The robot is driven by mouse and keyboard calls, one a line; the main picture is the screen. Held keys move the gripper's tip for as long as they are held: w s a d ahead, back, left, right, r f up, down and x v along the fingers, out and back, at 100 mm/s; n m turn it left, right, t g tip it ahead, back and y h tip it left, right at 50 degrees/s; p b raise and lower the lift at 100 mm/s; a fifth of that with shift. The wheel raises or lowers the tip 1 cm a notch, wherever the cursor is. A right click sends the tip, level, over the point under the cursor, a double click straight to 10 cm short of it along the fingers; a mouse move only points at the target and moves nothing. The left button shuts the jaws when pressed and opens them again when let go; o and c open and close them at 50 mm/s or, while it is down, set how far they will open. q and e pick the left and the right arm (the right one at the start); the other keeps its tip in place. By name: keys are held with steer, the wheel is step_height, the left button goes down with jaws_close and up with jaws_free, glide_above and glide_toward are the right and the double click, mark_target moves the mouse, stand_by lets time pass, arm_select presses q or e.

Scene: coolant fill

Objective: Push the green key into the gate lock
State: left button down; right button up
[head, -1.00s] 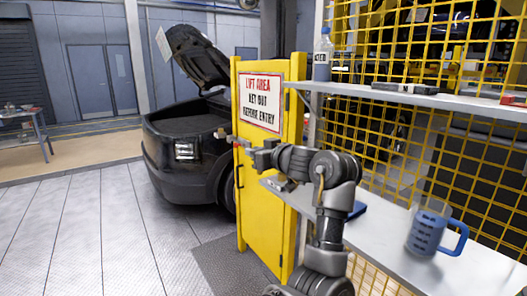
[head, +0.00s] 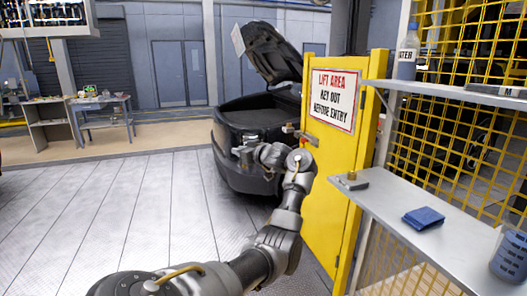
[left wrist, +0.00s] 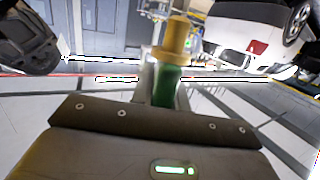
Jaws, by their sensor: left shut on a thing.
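My left gripper (head: 243,155) is out to the left of the yellow gate (head: 332,190), in front of the dark car. In the left wrist view it is shut on the green key (left wrist: 165,88), with a brass-coloured cylindrical part (left wrist: 177,38) beyond the green. The key is too small to make out in the head view. The gate lock (head: 298,133) is a small metal piece at the gate's left edge, below the sign; my gripper is apart from it. My right gripper is not in view.
A car with its hood raised (head: 262,115) stands behind the gate. The floor at left is clear.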

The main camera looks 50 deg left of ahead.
arm_select(q)
steer(key=w+f+m+t+h, duration=0.1)
steer(key=w+f+m+t, duration=0.5)
steer(key=f+t, duration=0.35)
steer(key=w+d+f+m+t+h, duration=0.2)
steer(key=w+d+f+m+t, duration=0.15)
steer(key=d, duration=0.45)
steer(key=w+d+f+m+t+h, duration=0.2)
steer(key=d+f+h, duration=0.15)
steer(key=d, duration=0.55)
steer(key=w+d+r+m+t+h, duration=0.2)
steer(key=d+m+h, duration=0.1)
steer(key=d, duration=1.3)
steer(key=s+d+r+m+h, duration=0.2)
steer(key=s+d+r+h, duration=0.1)
steer(key=d, duration=0.7)
steer(key=s+d+r+m+t+h, duration=0.1)
steer(key=s+d+r+m+h, duration=0.2)
steer(key=d, duration=0.7)
steer(key=shift+s+d+r, duration=0.15)
steer(key=shift+s+r, duration=0.05)
steer(key=shift+s, duration=0.5)
